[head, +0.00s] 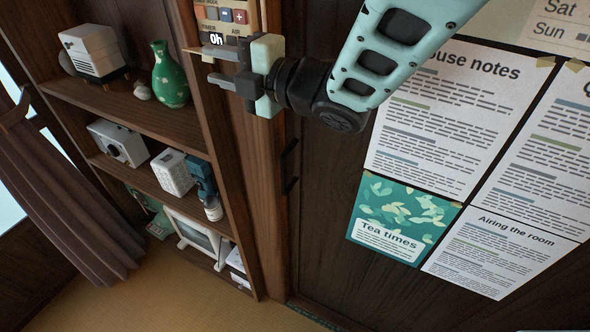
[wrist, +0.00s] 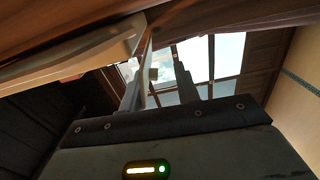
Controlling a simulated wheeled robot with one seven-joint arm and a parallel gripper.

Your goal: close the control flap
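The control panel (head: 225,14) is a cream unit at the top of the head view, with buttons, TIMER and AIR labels and a small dark display reading "0h". My gripper (head: 218,68) is just below it, fingers pointing left, apart and with nothing clearly held. In the wrist view, my gripper (wrist: 160,80) shows a gap between its fingers. A cream casing (wrist: 75,58) lies above and left of them. A thin pale plate (wrist: 149,62), possibly the flap edge-on, is close to the left finger; I cannot tell whether they touch. The flap's angle is unclear.
A wooden shelf (head: 140,110) on the left holds a green vase (head: 169,75), white appliances and a bottle. Paper notices (head: 450,115) hang on the dark wall to the right. A brown curtain (head: 70,205) hangs at far left. Tatami floor (head: 170,295) is clear below.

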